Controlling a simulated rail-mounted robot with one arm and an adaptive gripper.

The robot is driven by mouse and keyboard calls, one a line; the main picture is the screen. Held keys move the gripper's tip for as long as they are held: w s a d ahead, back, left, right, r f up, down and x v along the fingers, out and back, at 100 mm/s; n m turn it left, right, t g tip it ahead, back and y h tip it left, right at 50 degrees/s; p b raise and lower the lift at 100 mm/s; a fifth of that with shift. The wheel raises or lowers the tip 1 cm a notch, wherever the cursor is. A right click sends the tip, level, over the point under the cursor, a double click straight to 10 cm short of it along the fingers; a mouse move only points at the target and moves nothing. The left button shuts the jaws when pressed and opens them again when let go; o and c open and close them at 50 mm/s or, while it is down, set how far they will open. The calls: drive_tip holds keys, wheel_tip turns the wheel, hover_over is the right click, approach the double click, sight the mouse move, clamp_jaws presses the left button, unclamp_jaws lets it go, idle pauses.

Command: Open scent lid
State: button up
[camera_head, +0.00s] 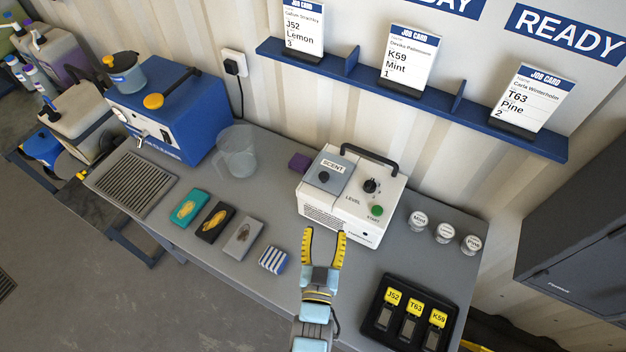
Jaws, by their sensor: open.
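The white scent machine (341,222) stands on the grey bench, with a black carry handle, a level knob and a green start button. Its grey scent lid (334,170), labelled SCENT and bearing a dark round knob (323,177), lies shut on the top left of the machine. My gripper (323,234) is open and empty, its yellow-lined fingers pointing at the machine's front. It appears in front of the machine and apart from the lid. The exact gap to the machine's front cannot be told.
Three small jars (445,233) stand right of the machine. A black key tray (383,338) lies at front right. Several cloths and pads (242,238) lie left of my gripper. A clear jug (237,152), a purple block (300,162) and a blue machine (178,120) stand behind. A blue shelf (420,98) holds job cards.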

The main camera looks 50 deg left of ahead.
sight(323, 181)
drive_tip(key=shift+g, duration=0.3)
drive_tip(key=shift+s+a+f+p+x, duration=0.2)
drive_tip(key=shift+p+x, duration=0.25)
drive_tip(key=shift+x, duration=2.45)
drive_tip(key=shift+s+a+f+p+x, duration=0.1)
drive_tip(key=shift+s+a+p+x, duration=0.3)
drive_tip(key=shift+x, duration=2.5)
drive_tip(key=shift+a+f+p+x, duration=0.1)
drive_tip(key=shift+p+x, duration=0.45)
drive_tip(key=shift+x, duration=2.4)
clamp_jaws()
